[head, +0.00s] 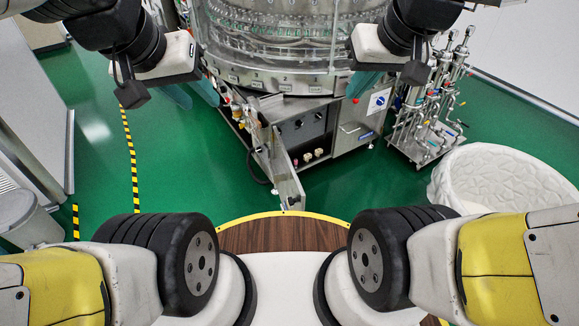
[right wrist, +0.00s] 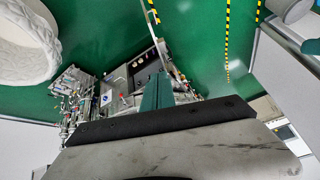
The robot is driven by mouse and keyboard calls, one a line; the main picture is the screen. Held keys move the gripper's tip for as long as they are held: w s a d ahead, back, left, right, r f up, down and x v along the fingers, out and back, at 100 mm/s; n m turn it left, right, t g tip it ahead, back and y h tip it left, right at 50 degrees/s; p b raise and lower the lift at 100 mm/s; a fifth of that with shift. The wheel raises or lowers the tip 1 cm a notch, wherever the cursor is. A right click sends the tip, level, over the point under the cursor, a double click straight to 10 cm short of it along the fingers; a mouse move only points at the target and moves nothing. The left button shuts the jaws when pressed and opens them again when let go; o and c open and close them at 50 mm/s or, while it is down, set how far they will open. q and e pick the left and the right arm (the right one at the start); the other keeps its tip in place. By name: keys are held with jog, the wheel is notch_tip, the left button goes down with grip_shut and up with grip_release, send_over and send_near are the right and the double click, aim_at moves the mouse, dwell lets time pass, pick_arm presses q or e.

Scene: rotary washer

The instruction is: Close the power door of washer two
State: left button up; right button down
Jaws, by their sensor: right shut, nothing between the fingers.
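The rotary washer (head: 275,75) stands ahead of me, with a clear round drum above a metal cabinet. The power door (head: 285,170), a narrow metal panel, stands open at the cabinet's lower left, swung out toward me, with its inner side and dark control panel (head: 305,125) exposed. My left gripper (head: 192,94) is left of the washer, its teal fingers apart and empty. My right gripper (head: 362,84) is at the right front of the washer, above the cabinet and away from the door. Its teal fingers (right wrist: 157,92) are together in the right wrist view.
A metal cart with pipes and valves (head: 430,105) stands right of the washer. A white round tub (head: 500,180) is at the right. A grey bin (head: 25,215) is at the left. Green floor (head: 165,150) with striped tape is free left of the door.

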jog(key=w+a+f+n+g+h, duration=0.15)
jog(key=w+a+f+n, duration=0.3)
jog(key=w+f, duration=0.5)
jog(key=w+a+f+n+g+h, duration=0.15)
jog(key=w+a+f+n, duration=0.3)
jog(key=w+f, duration=0.5)
jog(key=a+f+n+g+h, duration=0.1)
jog(key=a+f+n, duration=0.15)
jog(key=f, duration=0.75)
jog(key=w+a+f+n, duration=0.15)
jog(key=f+n, duration=0.25)
jog(key=f, duration=0.6)
jog(key=a+f+n+g+h, duration=0.1)
jog(key=a+f+n, duration=0.25)
jog(key=f, duration=0.55)
jog(key=w+d+f, duration=0.1)
jog(key=d+f, duration=0.6)
jog(key=f, duration=0.2)
jog(key=shift+w+f, duration=0.15)
